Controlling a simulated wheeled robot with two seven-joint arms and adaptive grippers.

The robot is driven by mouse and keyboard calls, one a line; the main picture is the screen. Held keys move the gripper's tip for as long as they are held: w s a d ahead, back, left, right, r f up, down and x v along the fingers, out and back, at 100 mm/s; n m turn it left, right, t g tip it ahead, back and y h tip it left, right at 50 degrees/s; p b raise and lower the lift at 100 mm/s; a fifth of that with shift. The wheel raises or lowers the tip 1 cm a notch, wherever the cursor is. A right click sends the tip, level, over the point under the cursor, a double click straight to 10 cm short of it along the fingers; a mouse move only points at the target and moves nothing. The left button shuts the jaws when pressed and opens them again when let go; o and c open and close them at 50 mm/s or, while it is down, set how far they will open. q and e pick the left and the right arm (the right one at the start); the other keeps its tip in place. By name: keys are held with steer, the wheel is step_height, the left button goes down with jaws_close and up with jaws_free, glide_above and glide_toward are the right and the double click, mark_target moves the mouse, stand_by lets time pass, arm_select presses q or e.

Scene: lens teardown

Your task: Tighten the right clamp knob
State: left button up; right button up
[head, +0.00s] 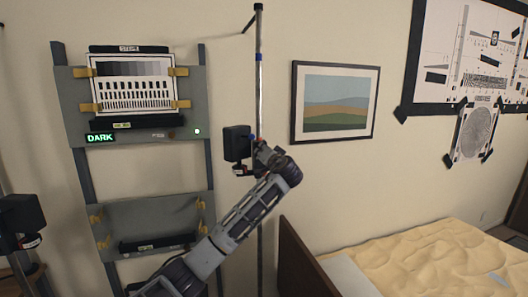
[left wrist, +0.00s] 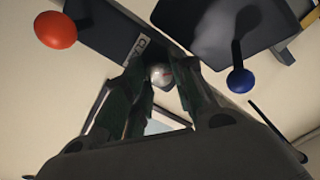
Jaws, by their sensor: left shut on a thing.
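A black lamp box (head: 237,142) is mounted on a tall upright pole (head: 259,75) in the middle of the head view. My left gripper (head: 258,152) is up against the pole beside the box, and its arm partly hides the mount. In the left wrist view, my left gripper (left wrist: 158,82) is shut on a round silvery clamp knob (left wrist: 158,73) between its fingertips. The knob sits next to a dark block with a partly hidden label starting "CL" (left wrist: 139,47). My right gripper is not in view.
Close by in the left wrist view are an orange-red ball knob (left wrist: 55,30) and a blue ball knob (left wrist: 240,80). A second black lamp (head: 22,213) stands far left. A grey chart rack (head: 135,215) stands left of the pole, and a framed picture (head: 334,100) hangs right.

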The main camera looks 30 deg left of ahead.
arm_select(q)
steer(key=m+p, duration=0.2)
steer(key=m, duration=0.1)
steer(key=shift+r, duration=0.1)
steer(key=m+p, duration=0.2)
steer(key=m, duration=0.1)
steer(key=shift+m, duration=0.3)
steer(key=shift+m+p, duration=0.6)
steer(key=shift+m, duration=0.2)
steer(key=shift+m+p, duration=0.35)
steer(key=shift+m, duration=0.65)
steer(key=o, duration=1)
steer(key=shift+d, duration=0.1)
steer(key=shift+f, duration=0.2)
